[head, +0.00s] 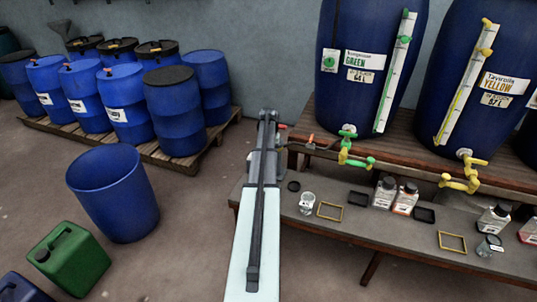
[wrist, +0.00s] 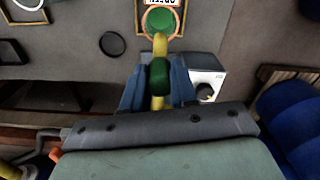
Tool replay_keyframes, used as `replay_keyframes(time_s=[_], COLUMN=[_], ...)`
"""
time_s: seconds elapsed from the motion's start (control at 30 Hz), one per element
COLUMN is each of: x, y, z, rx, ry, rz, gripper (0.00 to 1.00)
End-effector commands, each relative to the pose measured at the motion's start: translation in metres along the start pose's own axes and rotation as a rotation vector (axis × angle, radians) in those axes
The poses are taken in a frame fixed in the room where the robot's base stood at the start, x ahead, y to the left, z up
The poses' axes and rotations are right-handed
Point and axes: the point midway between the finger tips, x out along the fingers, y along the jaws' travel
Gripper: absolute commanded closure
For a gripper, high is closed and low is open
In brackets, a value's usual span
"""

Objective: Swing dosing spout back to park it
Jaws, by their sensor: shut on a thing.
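The spout piece, a yellow tube with a green sleeve (wrist: 160,76), shows in the middle of the wrist view. My gripper (wrist: 157,92) is shut on it, with one blue-grey finger on each side of the sleeve. The tube's far end meets a round green piece with an orange rim (wrist: 160,21). In the head view my gripper (head: 268,116) is at the far end of my arm, left of the bench's end. My arm hides the held spout there. In the head view a green tap (head: 350,151) and a yellow tap (head: 462,174) hang below the vats.
The blue GREEN vat (head: 343,95) and YELLOW vat (head: 447,115) stand on a wooden bench at right. The lower shelf (head: 345,226) holds bottles, a jar and small frames. An open blue barrel (head: 112,195) and green canister (head: 70,260) stand at left. A white box with a black knob (wrist: 207,76) is beside my gripper.

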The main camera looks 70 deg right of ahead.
Motion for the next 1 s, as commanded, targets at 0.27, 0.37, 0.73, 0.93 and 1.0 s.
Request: replay_keyframes(time_s=[0.27,0.37,0.73,0.93,1.0], x=[0.0,0.0,0.0,0.0,0.0], y=[0.0,0.0,0.009,0.026,0.034], z=[0.0,0.0,0.002,0.003,0.003], rx=[0.0,0.0,-0.075,-0.215,-0.277], ry=[0.0,0.0,0.0,0.0,0.0], rz=[0.0,0.0,0.0,0.0,0.0], gripper=[1.0,1.0,1.0,1.0,1.0])
